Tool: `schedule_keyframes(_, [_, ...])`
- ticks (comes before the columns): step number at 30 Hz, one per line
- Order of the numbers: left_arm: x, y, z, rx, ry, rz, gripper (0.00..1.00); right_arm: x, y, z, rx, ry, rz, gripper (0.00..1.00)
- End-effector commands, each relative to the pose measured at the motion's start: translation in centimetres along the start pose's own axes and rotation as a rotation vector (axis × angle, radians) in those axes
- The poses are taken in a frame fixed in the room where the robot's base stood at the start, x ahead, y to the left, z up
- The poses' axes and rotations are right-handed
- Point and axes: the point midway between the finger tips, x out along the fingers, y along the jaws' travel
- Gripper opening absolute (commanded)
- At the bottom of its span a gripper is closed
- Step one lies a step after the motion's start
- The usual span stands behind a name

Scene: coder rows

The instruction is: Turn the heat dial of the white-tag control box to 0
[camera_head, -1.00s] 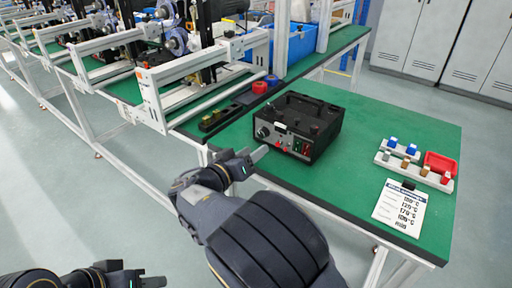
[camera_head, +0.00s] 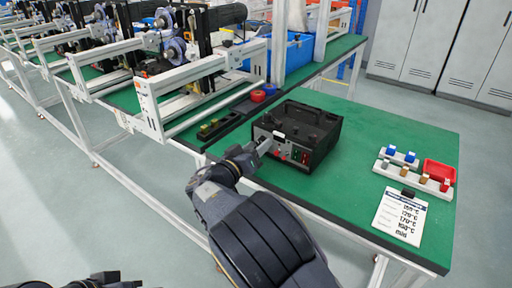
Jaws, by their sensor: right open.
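The black control box (camera_head: 318,127) stands on the green table, its front panel facing me and to the left. A small white tag (camera_head: 278,135) shows on the panel, with red and green parts to its right. My right gripper (camera_head: 264,145) is at the panel's left part, where the dial was visible a second ago. Its fingers cover the dial, and I cannot tell whether they touch it. The gripper is open. My left arm (camera_head: 95,281) shows only at the bottom left edge, and its fingers are not clearly visible.
A printed temperature card (camera_head: 400,216) lies at the table's right front. Behind it are a white rack (camera_head: 413,176) with coloured pieces and a red tray (camera_head: 440,169). A dark strip with small blocks (camera_head: 212,128) lies left of the box. The table's right middle is clear.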

Motion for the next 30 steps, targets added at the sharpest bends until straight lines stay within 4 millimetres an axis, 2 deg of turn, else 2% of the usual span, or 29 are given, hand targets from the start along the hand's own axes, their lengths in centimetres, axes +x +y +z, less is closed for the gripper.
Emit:
schedule_keyframes(1, [0.00,0.00,0.00,0.000,0.000,0.000,0.38,-0.01,0.00,0.02,0.000,0.000,0.000,0.47])
schedule_keyframes(11, [0.00,0.00,0.00,0.000,0.000,0.000,0.38,-0.02,0.01,0.03,0.000,-0.001,0.000,0.03])
schedule_keyframes(20, [0.18,-0.08,0.09,0.000,0.000,0.000,0.38,-0.03,-0.02,0.09,-0.035,-0.003,-0.001,0.03])
schedule_keyframes(30, [0.83,-0.38,0.42,0.000,0.000,0.000,0.38,-0.04,0.00,0.15,-0.251,-0.015,-0.007,0.03])
